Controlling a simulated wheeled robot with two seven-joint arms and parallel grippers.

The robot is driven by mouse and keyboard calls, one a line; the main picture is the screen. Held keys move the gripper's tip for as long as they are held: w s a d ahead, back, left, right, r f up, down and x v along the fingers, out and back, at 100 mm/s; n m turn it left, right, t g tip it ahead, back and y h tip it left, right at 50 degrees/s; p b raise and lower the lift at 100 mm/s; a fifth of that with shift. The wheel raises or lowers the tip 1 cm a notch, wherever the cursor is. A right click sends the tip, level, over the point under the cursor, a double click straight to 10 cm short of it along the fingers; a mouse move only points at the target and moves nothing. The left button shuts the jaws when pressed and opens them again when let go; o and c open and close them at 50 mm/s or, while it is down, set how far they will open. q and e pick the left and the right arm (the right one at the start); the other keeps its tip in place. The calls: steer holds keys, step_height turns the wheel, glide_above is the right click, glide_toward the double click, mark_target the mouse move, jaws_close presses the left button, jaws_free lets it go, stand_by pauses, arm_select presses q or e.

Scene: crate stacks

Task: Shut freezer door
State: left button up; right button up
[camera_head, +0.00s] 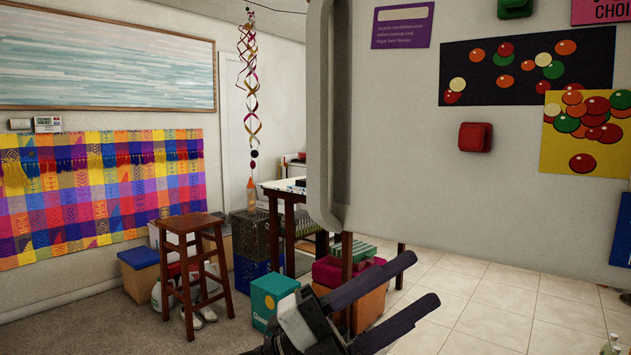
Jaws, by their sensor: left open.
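The freezer door (400,150) is a large white panel filling the right side of the head view. A long grey recessed grip (340,110) runs down its left edge. The floor shows below its bottom edge, and the door stands out into the room; the freezer's body and hinge are not visible. My left gripper (426,279) is at the bottom centre, just below the door's lower edge in the picture. Its two dark fingers are apart, pointing up and right, with nothing between them. I cannot tell its distance from the door. My right gripper is not in view.
Magnets and pictures, including a red magnet (475,137), are on the door. A wooden stool (190,228), a teal box (272,291), a table (283,188) and other boxes stand left of and behind my gripper. Tiled floor (500,300) at lower right looks mostly clear.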

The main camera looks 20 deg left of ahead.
arm_select(q)
steer(key=s+d+r+m+g+b, duration=0.1)
steer(key=s+d+r+m+g, duration=0.25)
steer(key=r+m+g, duration=0.5)
steer(key=m+t+y+b, duration=0.3)
steer(key=t+y+b, duration=0.2)
steer(key=t+y, duration=0.95)
glide_toward(313, 87)
steer(key=w+r+g, duration=0.1)
steer(key=shift+y, duration=0.35)
steer(key=p+x, duration=0.1)
steer(key=x, duration=0.3)
steer(key=p+x, duration=0.1)
steer(key=x, duration=0.3)
steer(key=shift+w+d, duration=0.25)
steer(key=shift+d, duration=0.1)
steer(key=shift+w+d, duration=0.15)
steer(key=shift+w, duration=0.45)
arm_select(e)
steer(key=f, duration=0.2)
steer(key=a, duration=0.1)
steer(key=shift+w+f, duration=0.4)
